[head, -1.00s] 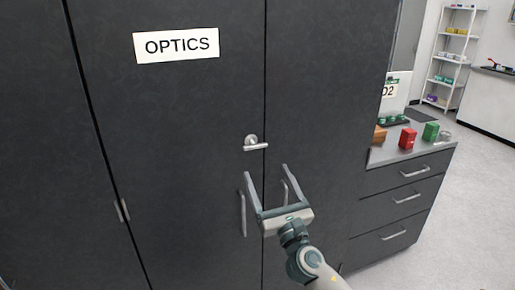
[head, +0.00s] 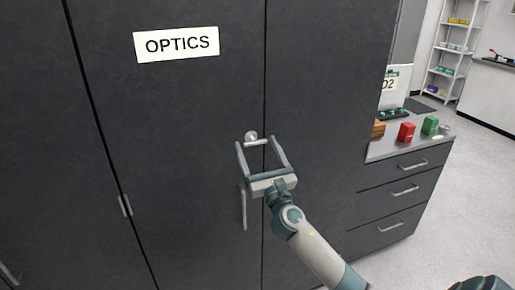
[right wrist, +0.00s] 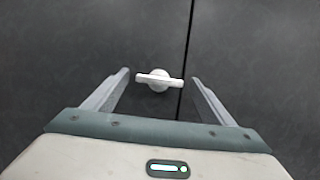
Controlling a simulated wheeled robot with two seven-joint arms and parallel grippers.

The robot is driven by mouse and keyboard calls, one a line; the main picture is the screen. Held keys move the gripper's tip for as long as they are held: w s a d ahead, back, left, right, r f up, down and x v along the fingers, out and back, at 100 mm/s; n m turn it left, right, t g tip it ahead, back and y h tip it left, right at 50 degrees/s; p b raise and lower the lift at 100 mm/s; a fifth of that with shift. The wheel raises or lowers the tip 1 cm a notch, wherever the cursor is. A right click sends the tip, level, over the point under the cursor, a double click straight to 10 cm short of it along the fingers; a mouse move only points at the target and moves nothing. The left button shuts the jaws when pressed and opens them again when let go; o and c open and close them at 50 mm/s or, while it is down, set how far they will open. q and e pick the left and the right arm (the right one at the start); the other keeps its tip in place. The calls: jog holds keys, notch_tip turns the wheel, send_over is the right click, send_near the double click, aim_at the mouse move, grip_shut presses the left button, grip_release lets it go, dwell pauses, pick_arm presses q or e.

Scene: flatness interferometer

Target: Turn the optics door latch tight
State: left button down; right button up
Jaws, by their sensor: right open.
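The latch (head: 252,138) is a small silver lever on a round base on the dark optics door (head: 180,110), near the door's right edge. In the right wrist view the latch (right wrist: 159,79) has its lever lying level, and it sits between my two fingers as seen from there. My right gripper (head: 261,148) is open and empty, its fingertips just below and around the lever in the head view. I cannot tell how far the fingertips are from the door. The left gripper does not show.
A white OPTICS sign (head: 176,43) is on the door. A vertical handle (head: 244,207) hangs below the latch. To the right, a drawer counter (head: 400,150) holds a red item (head: 407,132) and a green item (head: 430,125). Open floor lies further right.

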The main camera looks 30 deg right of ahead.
jog(key=c, duration=1.1)
jog(key=shift+o, duration=0.2)
